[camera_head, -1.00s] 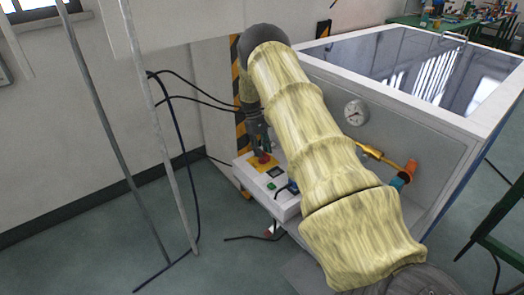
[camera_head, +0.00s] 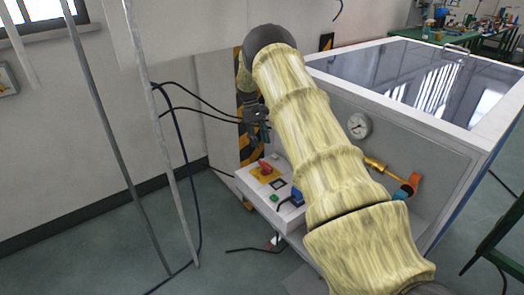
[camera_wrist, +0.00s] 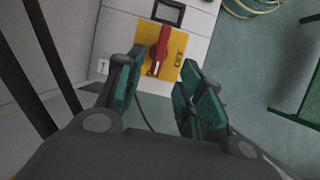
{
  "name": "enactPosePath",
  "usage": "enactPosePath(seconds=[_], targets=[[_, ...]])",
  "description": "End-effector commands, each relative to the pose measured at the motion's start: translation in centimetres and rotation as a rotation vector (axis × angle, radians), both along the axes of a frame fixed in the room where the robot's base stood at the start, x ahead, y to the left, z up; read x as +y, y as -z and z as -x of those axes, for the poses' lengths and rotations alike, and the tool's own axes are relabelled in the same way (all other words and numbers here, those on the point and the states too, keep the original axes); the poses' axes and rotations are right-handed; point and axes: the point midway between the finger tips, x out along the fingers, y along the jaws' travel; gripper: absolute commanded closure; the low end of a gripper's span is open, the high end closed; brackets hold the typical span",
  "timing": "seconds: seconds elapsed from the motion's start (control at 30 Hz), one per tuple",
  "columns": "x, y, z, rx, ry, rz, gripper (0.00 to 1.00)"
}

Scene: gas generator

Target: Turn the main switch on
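The main switch is a red handle (camera_head: 266,168) on a yellow plate (camera_head: 275,178), on the white control box in the head view. In the wrist view the red handle (camera_wrist: 163,48) runs roughly up and down the picture, slightly tilted, on its yellow plate (camera_wrist: 143,34). My gripper (camera_head: 260,136) is above the switch and apart from it in the head view. In the wrist view the fingers of my gripper (camera_wrist: 160,66) are spread, with nothing held between them. The switch appears beyond the gap between them. I cannot read whether it is on or off.
The white control box (camera_head: 292,212) also bears a green button (camera_head: 274,197) and a blue connector (camera_head: 297,195). A gauge (camera_head: 358,125) and brass fitting (camera_head: 378,165) are right of my arm. Thin poles (camera_head: 100,110) and dark cables stand at left.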

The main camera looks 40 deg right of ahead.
Motion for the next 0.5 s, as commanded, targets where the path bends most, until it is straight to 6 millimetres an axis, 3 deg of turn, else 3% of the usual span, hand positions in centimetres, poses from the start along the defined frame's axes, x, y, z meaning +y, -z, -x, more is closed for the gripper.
enactPosePath(seconds=[0.2,0.5], targets=[[-0.1,-1.7,-0.8,-0.001,0.0,0.0,0.62],[-0.1,-2.0,-0.8,0.0,0.0,0.0,0.62]])
